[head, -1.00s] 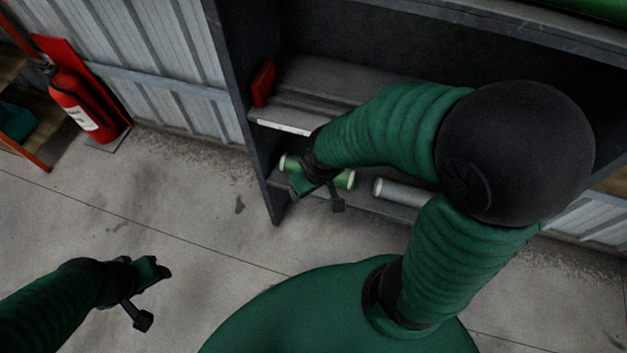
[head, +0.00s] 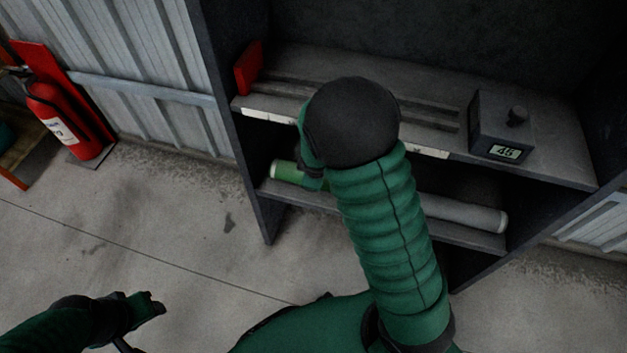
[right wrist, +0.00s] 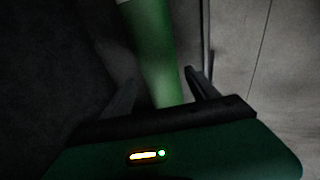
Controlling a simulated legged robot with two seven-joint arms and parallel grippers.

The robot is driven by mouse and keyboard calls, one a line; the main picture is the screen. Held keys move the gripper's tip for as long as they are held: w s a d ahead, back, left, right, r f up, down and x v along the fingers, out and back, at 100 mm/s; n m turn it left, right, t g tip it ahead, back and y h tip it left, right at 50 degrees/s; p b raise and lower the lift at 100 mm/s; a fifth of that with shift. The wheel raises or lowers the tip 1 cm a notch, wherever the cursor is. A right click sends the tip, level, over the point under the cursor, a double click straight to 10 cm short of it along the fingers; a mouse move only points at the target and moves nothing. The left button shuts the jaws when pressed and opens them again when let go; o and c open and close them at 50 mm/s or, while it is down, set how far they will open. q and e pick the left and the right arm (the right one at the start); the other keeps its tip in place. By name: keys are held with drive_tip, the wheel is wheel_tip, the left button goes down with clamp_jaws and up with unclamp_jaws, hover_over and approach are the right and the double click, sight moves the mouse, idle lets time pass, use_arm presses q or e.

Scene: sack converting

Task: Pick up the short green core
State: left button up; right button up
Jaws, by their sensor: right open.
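The short green core (head: 288,173) lies on the lower shelf, its pale left end showing; my right arm hides the rest. In the right wrist view, the green core (right wrist: 153,50) runs down from the top between the two fingers of my right gripper (right wrist: 162,88). The gripper is open, with the core in line with its gap; I cannot tell whether they touch. In the head view, that gripper is mostly hidden behind my arm. My left gripper (head: 140,322) is open and empty over the floor at lower left, partly cut off by the bottom edge.
A longer grey core (head: 460,213) lies to the right on the lower shelf (head: 440,232). The shelf above holds a box with a display reading 45 (head: 500,130) and a red block (head: 248,68). A fire extinguisher (head: 65,120) stands by the wall.

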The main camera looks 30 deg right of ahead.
drive_tip(key=b+x, duration=0.2)
drive_tip(key=x, duration=0.2)
drive_tip(key=shift+s+a, duration=0.1)
drive_tip(key=shift+a, duration=0.1)
drive_tip(key=shift+f, duration=0.1)
use_arm(q)
drive_tip(key=x, duration=0.2)
drive_tip(key=shift+s+f, duration=0.15)
drive_tip(key=shift+f, duration=0.25)
use_arm(e)
clamp_jaws()
